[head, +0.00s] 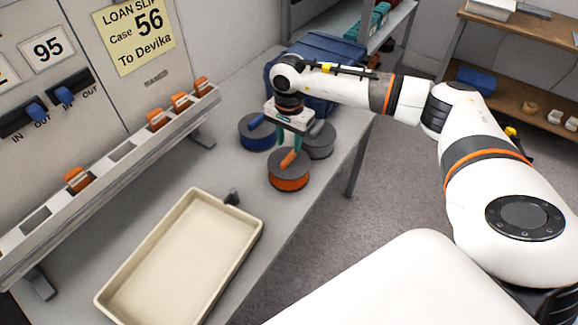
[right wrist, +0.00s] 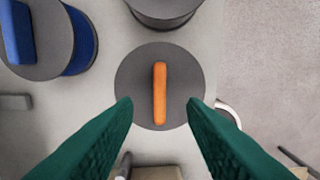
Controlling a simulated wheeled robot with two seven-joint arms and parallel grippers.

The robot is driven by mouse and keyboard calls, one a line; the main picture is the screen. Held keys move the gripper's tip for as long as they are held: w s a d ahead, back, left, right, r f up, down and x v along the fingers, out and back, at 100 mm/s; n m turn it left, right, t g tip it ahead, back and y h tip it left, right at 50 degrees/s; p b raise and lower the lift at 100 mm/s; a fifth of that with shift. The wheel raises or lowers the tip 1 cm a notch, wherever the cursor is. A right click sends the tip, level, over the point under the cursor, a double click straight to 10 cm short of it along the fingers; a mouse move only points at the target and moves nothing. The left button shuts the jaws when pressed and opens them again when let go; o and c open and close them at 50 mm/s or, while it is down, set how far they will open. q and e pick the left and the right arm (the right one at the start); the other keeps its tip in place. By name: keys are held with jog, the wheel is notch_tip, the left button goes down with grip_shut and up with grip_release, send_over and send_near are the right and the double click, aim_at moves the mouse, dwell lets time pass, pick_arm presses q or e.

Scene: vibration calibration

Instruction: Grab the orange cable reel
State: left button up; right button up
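The orange cable reel (head: 289,176) stands on the grey bench, with a dark grey top and an upright orange handle. In the right wrist view the orange reel (right wrist: 140,88) lies ahead of my fingers, its handle near the middle of the picture. My right gripper (head: 288,142) points down above and slightly behind the orange reel in the head view. Its green fingers (right wrist: 160,103) are spread apart with nothing between them, on either side of the handle's line. Whether they reach the handle's height is hard to tell. My left gripper is not in view.
A blue reel (head: 256,134) and a grey reel (head: 319,142) stand close by the orange one. A cream tray (head: 107,294) lies nearer on the bench. A blue case (head: 331,50) is behind. A slotted rail (head: 122,152) with orange pieces runs along the left.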

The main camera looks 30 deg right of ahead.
aim_at(289, 156)
jog(key=shift+f+p, duration=0.3)
jog(key=shift+f, duration=0.05)
notch_tip(289, 156, down, 4)
jog(key=shift+r+p, duration=0.2)
jog(key=shift+p, duration=0.5)
jog(key=shift+f, duration=0.45)
grip_shut()
jog(key=shift+w+r, duration=0.1)
